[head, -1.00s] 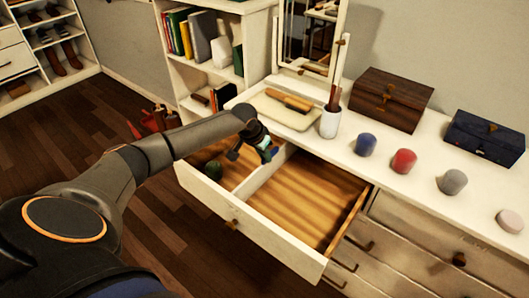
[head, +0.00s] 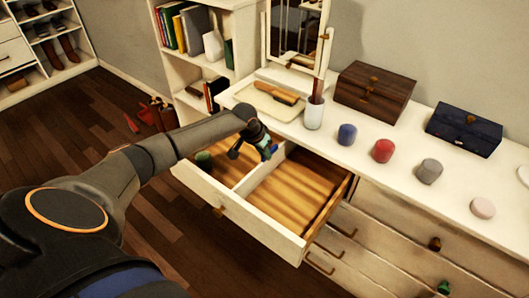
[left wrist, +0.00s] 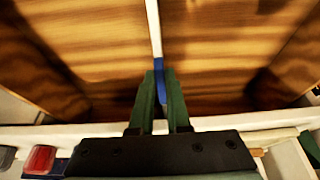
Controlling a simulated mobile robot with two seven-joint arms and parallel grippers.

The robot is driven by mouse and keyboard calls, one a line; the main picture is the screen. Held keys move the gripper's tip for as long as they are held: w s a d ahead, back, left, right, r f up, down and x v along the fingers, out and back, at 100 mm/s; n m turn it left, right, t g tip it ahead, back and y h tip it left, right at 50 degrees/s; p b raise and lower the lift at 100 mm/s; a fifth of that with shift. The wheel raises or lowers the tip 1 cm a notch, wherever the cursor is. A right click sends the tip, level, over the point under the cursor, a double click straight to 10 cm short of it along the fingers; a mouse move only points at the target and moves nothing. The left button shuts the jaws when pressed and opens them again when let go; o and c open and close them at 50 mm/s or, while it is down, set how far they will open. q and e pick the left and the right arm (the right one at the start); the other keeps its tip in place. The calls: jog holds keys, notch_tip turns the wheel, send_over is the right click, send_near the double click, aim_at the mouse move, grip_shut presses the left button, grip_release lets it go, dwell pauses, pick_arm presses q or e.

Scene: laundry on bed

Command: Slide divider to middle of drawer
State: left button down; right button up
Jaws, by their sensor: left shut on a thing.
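The pale divider (head: 240,182) stands across the open drawer (head: 262,228), roughly at mid-width, slightly left of it in the head view. It shows from above in the left wrist view (left wrist: 153,20), with a blue section near its end. My left gripper (head: 262,149) is at the divider's back end. In the left wrist view its green fingers (left wrist: 160,78) are on either side of the blue section, shut on it. The fingers hide part of that end. My right gripper is not in view.
A dark green rolled item (head: 203,157) lies in the left compartment. The right compartment (head: 295,188) is empty. On the dresser top behind are a tray (head: 262,109), a white cup (head: 314,116), a mirror and a wooden box (head: 374,92).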

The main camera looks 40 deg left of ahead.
pick_arm(q)
jog(key=c, duration=0.9)
grip_release()
jog(key=p+v, duration=0.1)
jog(key=v, duration=1.1)
jog(key=shift+s+r, duration=0.15)
jog(key=shift+r, duration=0.1)
